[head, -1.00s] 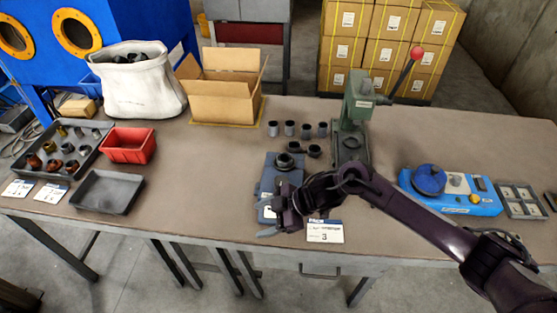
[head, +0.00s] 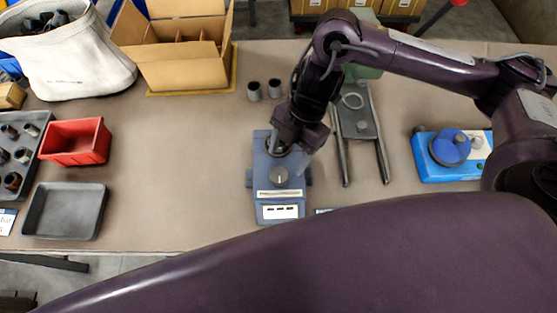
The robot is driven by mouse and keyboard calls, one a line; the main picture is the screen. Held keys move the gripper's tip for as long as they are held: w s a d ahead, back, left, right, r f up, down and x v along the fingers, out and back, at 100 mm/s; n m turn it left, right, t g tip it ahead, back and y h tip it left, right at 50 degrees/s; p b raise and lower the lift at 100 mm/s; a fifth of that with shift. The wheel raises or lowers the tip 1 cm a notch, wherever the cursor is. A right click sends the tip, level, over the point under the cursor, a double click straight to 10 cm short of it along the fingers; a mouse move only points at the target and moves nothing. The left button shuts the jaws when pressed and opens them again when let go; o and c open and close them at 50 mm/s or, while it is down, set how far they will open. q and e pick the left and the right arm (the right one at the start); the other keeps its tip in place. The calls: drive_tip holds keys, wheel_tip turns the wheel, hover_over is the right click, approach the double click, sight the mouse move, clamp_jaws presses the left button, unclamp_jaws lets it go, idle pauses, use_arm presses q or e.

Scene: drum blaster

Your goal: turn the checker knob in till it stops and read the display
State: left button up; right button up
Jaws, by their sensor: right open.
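The blue checker (head: 264,182) lies on the table near the middle of the head view. Below the knob are a pale strip (head: 279,193) and a white panel (head: 279,211) with small dark marks, too small to read. I cannot tell whether the fingers touch that part. My left gripper is not in view.
A green press with a railed base (head: 357,122) stands right of the checker, partly behind my right arm. A blue box with a round dial (head: 447,172) is farther right. Grey sleeves (head: 254,91) stand behind. A red bin (head: 75,142) and dark tray (head: 66,211) are left, with clear table between.

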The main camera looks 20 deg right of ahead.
sight(279, 175)
drive_tip(key=x, duration=0.4)
drive_tip(key=shift+s+a+f, duration=0.1)
drive_tip(key=shift+s+f, duration=0.05)
drive_tip(key=shift+s, duration=0.05)
drive_tip(key=shift+a+f+b, duration=0.2)
drive_tip(key=shift+f+b, duration=0.1)
drive_tip(key=shift+f, duration=0.45)
drive_tip(key=shift+c, duration=1.4)
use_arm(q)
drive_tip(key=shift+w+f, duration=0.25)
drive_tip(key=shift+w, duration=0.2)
use_arm(e)
drive_tip(key=c, duration=0.7)
